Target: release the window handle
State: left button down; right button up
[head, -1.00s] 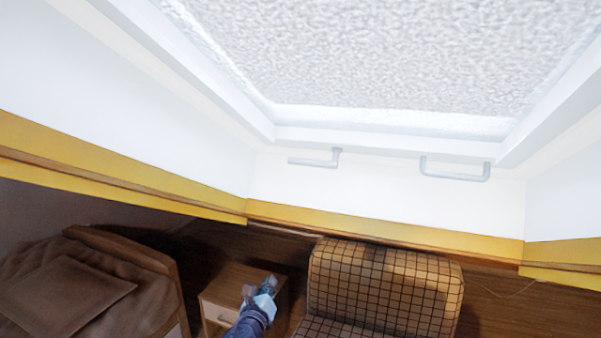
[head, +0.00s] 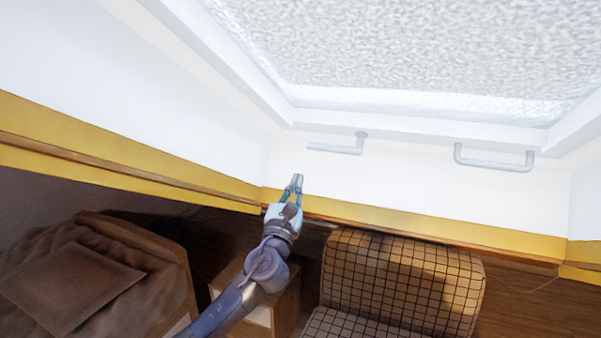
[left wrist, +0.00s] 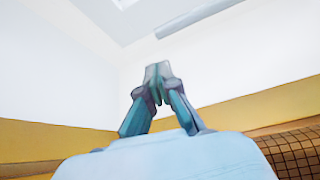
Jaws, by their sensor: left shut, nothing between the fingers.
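The window (head: 430,50) fills the top of the head view, with frosted glass and a white frame. Two grey handles are on its lower side: a left handle (head: 336,148) and a right handle (head: 494,163). My left gripper (head: 296,178) is shut and empty, pointing up in front of the yellow trim, below and left of the left handle and apart from it. In the left wrist view the shut fingers (left wrist: 157,72) point up, and part of a grey handle (left wrist: 195,18) shows beyond them at the top. My right gripper is not in view.
A checked chair (head: 400,280) stands below the handles. A wooden nightstand (head: 286,305) is partly hidden behind my left arm. A bed with a brown cover (head: 75,285) is at the lower left. Yellow trim (head: 400,215) runs along the wall. The space before the handles is clear.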

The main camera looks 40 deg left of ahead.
pick_arm(q)
jog(key=p+x, duration=0.1)
jog(key=x, duration=0.7)
jog(key=shift+w+a+r, duration=0.1)
jog(key=shift+w+r, duration=0.1)
jog(key=shift+w, duration=0.15)
jog(key=shift+r+p, duration=0.1)
jog(key=shift+p, duration=0.2)
